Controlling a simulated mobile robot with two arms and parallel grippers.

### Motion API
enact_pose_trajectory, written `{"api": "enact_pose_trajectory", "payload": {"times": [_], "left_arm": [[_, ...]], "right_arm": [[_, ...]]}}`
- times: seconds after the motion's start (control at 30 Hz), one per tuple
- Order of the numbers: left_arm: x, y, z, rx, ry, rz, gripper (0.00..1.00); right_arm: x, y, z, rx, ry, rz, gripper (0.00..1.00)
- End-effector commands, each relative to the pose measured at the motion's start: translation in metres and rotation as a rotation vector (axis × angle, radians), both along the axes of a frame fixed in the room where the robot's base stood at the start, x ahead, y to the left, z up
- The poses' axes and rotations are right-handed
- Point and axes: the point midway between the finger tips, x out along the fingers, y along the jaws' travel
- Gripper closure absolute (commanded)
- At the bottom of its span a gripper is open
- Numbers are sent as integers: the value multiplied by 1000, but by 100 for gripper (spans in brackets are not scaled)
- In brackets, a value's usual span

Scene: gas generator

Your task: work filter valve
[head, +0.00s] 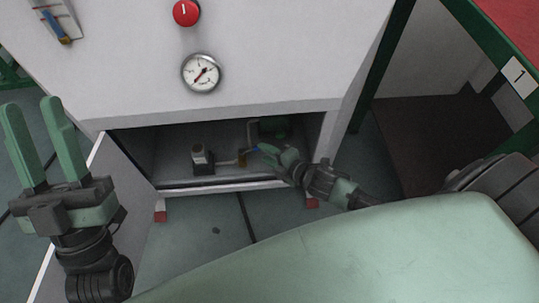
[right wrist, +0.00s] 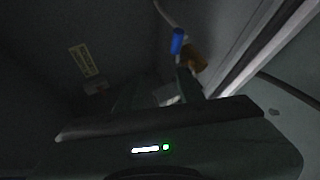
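The valve has a blue handle (head: 266,148) and a brass body (head: 242,158). It sits low inside the open cabinet compartment. The blue handle (right wrist: 177,40) and the brass body (right wrist: 193,58) also show in the dark right wrist view, just beyond the fingers. My right gripper (head: 276,158) reaches into the compartment from the right, its tips close to the blue handle. Its fingers (right wrist: 158,88) look apart with no object held between them; contact with the handle cannot be told. My left gripper (head: 40,145) is open, empty and raised left of the cabinet.
A small pale cylindrical unit (head: 201,158) stands left of the valve in the compartment (head: 172,145). The cabinet door (head: 120,195) hangs open at the left. A pressure gauge (head: 201,73) and red knob (head: 186,12) are above. A green-framed red table (head: 515,30) stands right.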

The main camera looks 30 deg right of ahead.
Motion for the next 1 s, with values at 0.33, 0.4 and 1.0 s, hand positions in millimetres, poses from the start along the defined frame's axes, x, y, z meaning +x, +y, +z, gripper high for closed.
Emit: {"api": "enact_pose_trajectory", "payload": {"times": [0.33, 0.4, 1.0], "left_arm": [[18, -3, -14, 36, 117, 7, 64], [20, -3, -16, 39, 128, 8, 64], [32, -4, -29, 66, 223, 13, 64]], "right_arm": [[-11, 0, 3, -1, -1, 0, 62], [-12, -1, 3, 0, -2, 0, 62], [-12, -1, 4, 0, 0, -1, 62]]}}
